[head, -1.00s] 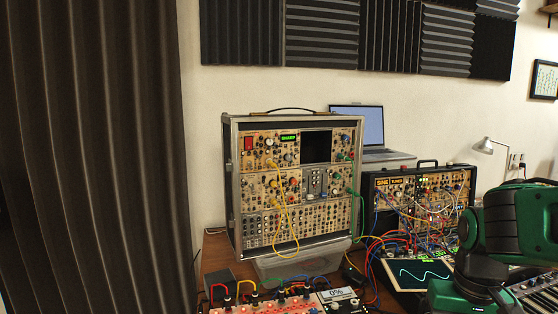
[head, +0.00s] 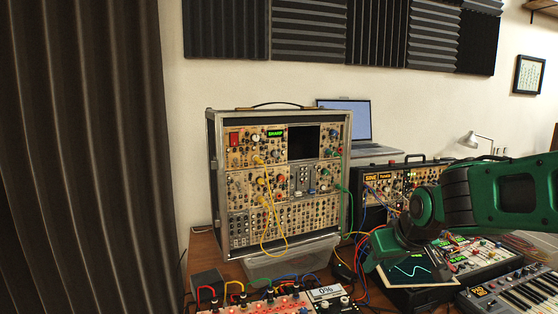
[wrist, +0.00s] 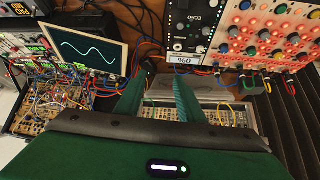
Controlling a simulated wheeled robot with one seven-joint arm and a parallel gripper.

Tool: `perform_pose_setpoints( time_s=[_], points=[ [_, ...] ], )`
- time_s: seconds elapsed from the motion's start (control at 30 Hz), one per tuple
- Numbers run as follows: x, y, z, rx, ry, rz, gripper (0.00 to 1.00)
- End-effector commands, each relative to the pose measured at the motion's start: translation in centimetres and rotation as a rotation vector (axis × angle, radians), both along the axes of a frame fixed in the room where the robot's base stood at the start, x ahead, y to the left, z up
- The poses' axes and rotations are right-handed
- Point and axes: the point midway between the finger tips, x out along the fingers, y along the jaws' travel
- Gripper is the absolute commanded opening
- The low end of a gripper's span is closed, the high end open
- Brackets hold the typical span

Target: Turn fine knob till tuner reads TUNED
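The tall modular case (head: 284,213) stands upright on the desk. Its tuner display (head: 275,134) is lit green in the top row and appears to read SHARP. Small knobs surround the display, including a pale knob (head: 256,138); I cannot tell which one is the fine knob. My gripper (head: 372,257) is low at the right front of the case, apart from it. In the wrist view the two green fingers of my gripper (wrist: 158,100) are spread apart with nothing between them. Part of a panel with rows of jacks shows behind the fingers.
A yellow cable (head: 266,230) hangs across the case front. A second patched case (head: 400,184), a wave screen (head: 412,270) and a keyboard (head: 515,295) stand to the right. A laptop (head: 348,118) sits behind.

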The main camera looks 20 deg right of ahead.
Motion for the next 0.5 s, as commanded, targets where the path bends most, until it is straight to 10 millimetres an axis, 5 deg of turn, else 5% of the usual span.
perform_pose_setpoints(
  time_s=[0.03,0.2,0.33,0.5],
  points=[
    [2.9,1.1,1.4,-0.026,-0.087,0.06,0.35],
    [11.3,5.7,7.4,-0.1,-0.406,0.233,0.35],
    [15.5,9.4,12.5,-0.134,-0.635,0.324,0.35],
    [18.0,13.0,17.5,-0.154,-0.854,0.385,0.35]
  ],
)
